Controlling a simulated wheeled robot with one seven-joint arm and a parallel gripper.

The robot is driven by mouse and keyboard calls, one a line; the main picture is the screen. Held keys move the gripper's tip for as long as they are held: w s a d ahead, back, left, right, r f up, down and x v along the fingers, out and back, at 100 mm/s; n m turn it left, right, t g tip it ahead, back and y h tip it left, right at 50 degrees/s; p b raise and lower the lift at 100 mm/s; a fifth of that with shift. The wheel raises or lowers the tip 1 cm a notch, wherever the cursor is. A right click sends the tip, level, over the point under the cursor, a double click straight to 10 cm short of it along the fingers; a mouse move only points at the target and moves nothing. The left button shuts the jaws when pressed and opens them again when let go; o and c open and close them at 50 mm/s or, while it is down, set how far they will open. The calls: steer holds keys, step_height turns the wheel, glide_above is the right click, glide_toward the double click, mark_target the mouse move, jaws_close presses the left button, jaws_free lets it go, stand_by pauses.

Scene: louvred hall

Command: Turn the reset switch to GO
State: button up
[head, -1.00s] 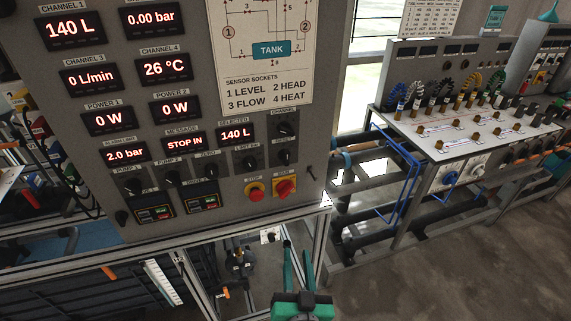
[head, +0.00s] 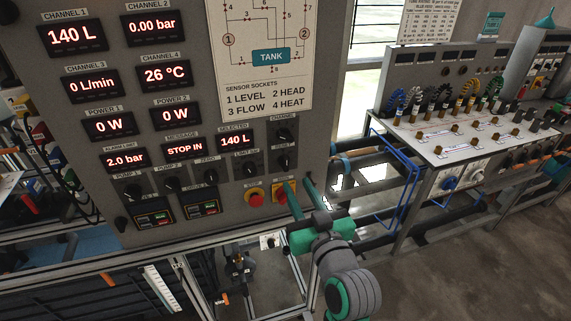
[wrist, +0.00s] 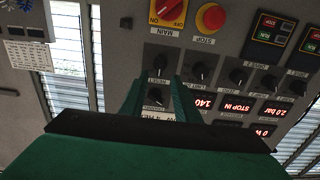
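The reset switch is a black knob (head: 283,161) on the grey panel, below the channel knob (head: 284,135) and above the red-and-yellow main switch (head: 280,194). In the wrist view the reset knob (wrist: 160,63) shows just beyond the fingertips, with the channel knob (wrist: 155,97) between the fingers. Which way its pointer stands is too small to tell. My gripper (head: 303,182) is open and empty in front of the panel's lower right, its fingers partly covering the main switch in the head view. It also shows in the wrist view (wrist: 157,80), apart from the knob.
The red stop button (head: 255,198) sits left of the main switch, and the limit knob (head: 250,168) left of the reset knob. The message display (head: 187,143) reads STOP IN. A bench with cables (head: 480,135) stands at right. Open floor lies at the lower right.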

mark_target(287, 167)
steer(key=x, duration=0.8)
steer(key=shift+w+a, duration=0.1)
steer(key=shift+w, duration=0.1)
jaws_close()
steer(key=shift+f, duration=0.1)
stand_by(1.2)
